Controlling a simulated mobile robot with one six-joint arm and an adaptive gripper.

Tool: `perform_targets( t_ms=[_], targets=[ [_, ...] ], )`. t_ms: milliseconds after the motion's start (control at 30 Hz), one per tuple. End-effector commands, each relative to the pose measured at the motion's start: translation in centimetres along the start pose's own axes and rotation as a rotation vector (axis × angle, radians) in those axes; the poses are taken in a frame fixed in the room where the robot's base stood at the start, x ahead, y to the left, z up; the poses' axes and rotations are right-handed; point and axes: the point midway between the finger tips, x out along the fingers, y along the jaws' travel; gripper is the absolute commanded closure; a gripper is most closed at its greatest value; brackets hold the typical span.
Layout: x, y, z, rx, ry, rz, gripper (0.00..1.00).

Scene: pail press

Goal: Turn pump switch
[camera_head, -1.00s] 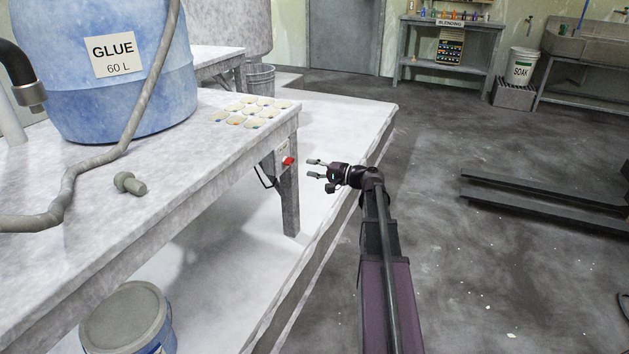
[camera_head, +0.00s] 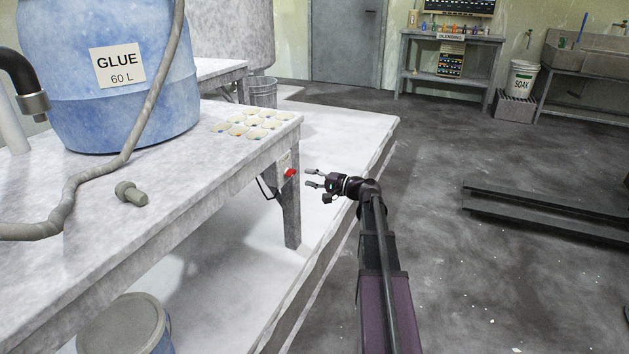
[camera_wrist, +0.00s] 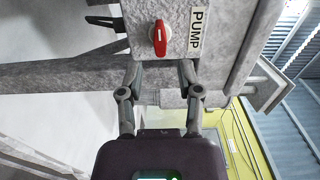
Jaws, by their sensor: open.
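The pump switch (camera_head: 290,172) is a small red knob on a pale plate, on the table's corner leg in the head view. In the wrist view my gripper's fingers (camera_wrist: 159,68) are spread, with the knob ahead between and beyond the tips.
A lidded pail (camera_head: 125,325) stands below at front left. A dark bracket (camera_head: 266,188) hangs beside the leg.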

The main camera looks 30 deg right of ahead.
Motion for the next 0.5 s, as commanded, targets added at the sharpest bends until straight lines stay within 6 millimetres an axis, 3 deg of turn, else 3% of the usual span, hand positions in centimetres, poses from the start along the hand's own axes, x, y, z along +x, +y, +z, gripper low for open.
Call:
perform_targets(
  t_ms=[500],
  targets=[
    [5.0,0.0,-0.1,0.0,0.0,0.0,0.54]
  ],
)
